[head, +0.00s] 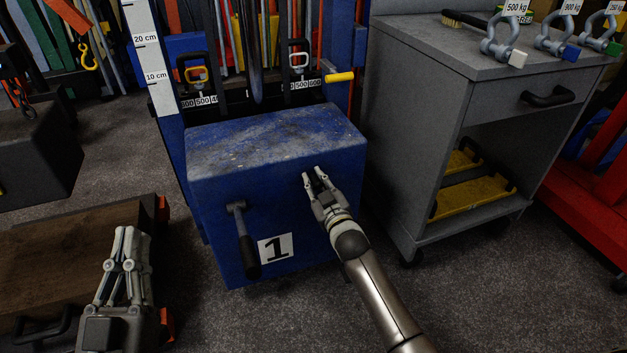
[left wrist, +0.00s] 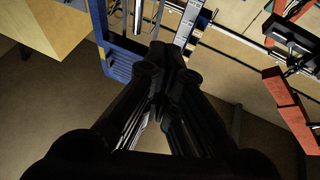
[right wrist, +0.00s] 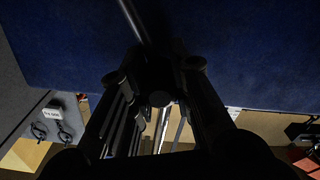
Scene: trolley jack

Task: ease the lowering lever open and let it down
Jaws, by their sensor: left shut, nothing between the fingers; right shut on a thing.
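A blue jack box (head: 275,150) marked 1 stands in the middle of the head view. My right gripper (head: 314,174) is at the upper right of its front face, shut on a thin grey rod (right wrist: 132,18), which shows in the right wrist view running into the fingers against the blue face. The rod may be the lowering lever; its held end is hidden by the fingers. A lever with a black grip (head: 247,245) hangs down at the left of the same face, untouched. My left gripper (head: 128,236) is shut and empty, left of the box.
A yellow-handled lever (head: 340,77) sticks out behind the box. A grey cabinet (head: 410,120) with shackles on top stands close at the right. A brown wooden block (head: 60,260) lies at the left. Carpet is free in front of the box.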

